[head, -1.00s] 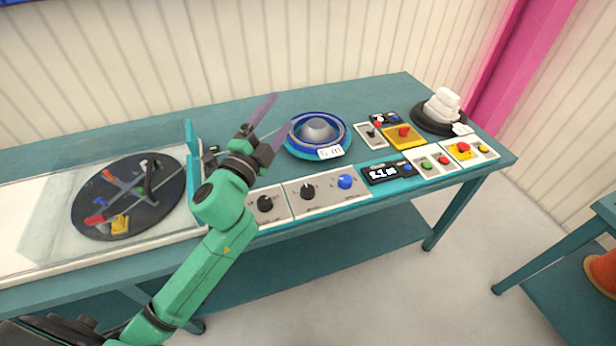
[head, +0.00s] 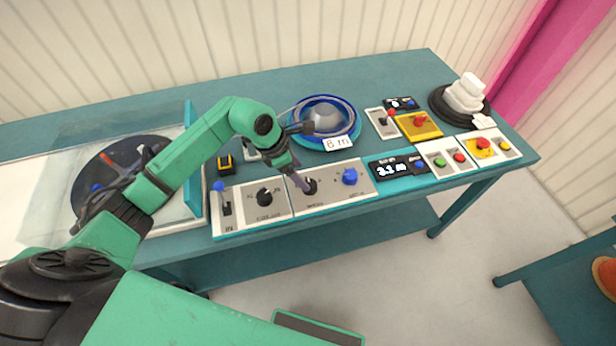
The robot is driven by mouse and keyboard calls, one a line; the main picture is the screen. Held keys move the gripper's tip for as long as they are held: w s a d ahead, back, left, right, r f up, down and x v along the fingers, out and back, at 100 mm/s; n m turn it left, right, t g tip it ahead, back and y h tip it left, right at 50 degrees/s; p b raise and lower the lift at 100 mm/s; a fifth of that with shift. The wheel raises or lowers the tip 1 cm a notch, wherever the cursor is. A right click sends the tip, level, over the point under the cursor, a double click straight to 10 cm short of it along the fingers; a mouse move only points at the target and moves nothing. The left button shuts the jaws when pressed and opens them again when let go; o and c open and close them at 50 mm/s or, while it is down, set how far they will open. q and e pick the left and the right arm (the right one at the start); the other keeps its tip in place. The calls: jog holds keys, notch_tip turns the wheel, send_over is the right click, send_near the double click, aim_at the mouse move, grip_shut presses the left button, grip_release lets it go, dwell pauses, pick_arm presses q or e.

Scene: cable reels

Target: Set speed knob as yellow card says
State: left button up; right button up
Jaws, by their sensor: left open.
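A control panel (head: 245,225) runs along the bench's front edge. Its middle black knob (head: 311,187) has a small label below that looks like "SPEED", too blurred to be sure. My left gripper (head: 297,175) points down at this knob, with a purple finger at its left side; I cannot tell whether it touches. The gripper is open and partly covers the knob and its scale. Another black knob (head: 264,197) is to the left and a blue knob (head: 350,176) to the right. I cannot make out a yellow card. My right gripper is out of view.
A blue-rimmed reel (head: 325,115) with a white "6 m" tag (head: 339,143) stands behind the panel. A display (head: 390,168), buttons and a yellow switch plate (head: 418,125) are to the right. The bench's back is clear.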

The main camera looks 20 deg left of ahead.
aim_at(309, 183)
pick_arm(q)
jog(key=x, duration=0.6)
jog(key=shift+d+p, duration=0.1)
jog(key=shift+p, duration=0.2)
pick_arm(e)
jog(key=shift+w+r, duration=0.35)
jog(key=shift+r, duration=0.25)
